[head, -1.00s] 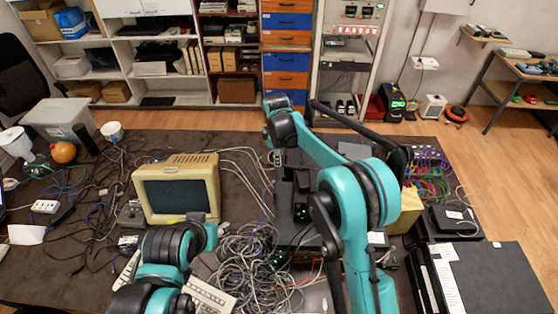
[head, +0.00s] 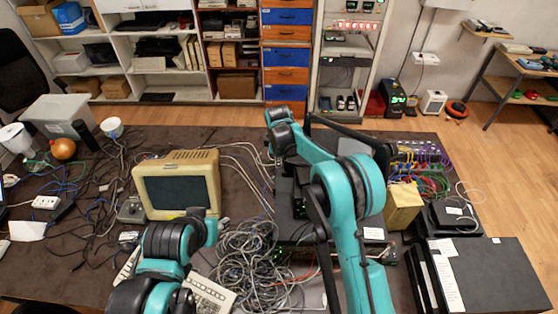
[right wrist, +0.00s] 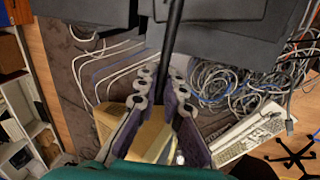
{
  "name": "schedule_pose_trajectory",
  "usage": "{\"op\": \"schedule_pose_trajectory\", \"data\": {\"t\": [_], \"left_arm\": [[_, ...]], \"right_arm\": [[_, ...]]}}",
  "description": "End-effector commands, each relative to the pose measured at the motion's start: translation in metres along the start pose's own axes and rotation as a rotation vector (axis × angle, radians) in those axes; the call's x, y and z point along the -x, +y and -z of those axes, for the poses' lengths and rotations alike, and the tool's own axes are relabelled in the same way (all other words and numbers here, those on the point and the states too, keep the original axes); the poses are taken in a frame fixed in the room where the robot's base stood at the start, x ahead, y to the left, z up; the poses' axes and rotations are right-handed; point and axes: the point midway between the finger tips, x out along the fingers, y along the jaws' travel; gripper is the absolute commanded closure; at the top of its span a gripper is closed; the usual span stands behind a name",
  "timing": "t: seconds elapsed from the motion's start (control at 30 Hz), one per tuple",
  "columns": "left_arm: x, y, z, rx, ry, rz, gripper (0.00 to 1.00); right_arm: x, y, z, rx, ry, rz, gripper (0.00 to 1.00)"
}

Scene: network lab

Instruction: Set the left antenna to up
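A thin black antenna rod (right wrist: 173,40) comes down from the top of the right wrist view and passes between the fingers of my right gripper (right wrist: 164,76). The rod lies nearer the left finger in that view; whether the pads press on it is unclear. A dark device (right wrist: 240,38) is beside the rod. In the head view, black equipment (head: 287,222) with small green lights stands on the desk, partly hidden by my right arm.
A beige monitor (head: 181,188) stands left of a grey cable tangle (head: 248,258). A keyboard (head: 212,298) lies in front. A yellowish box (head: 403,206) and bundled coloured cables (head: 432,180) are to the right.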

Motion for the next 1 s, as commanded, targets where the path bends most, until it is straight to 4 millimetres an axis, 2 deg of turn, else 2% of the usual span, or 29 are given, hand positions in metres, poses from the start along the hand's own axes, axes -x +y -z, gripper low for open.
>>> {"op": "schedule_pose_trajectory", "data": {"t": [0.27,0.47,1.0], "left_arm": [[-0.002,0.0,-0.001,0.0,0.0,0.0,0.6],[-0.006,0.0,-0.004,0.0,0.0,0.0,0.6],[-0.035,0.0,-0.025,0.0,0.0,0.0,0.6]], "right_arm": [[0.003,0.001,-0.002,-0.007,0.026,0.002,1.0],[0.011,0.003,-0.007,-0.026,0.116,0.007,1.0],[0.047,0.013,-0.042,-0.116,0.591,0.035,1.0]]}}
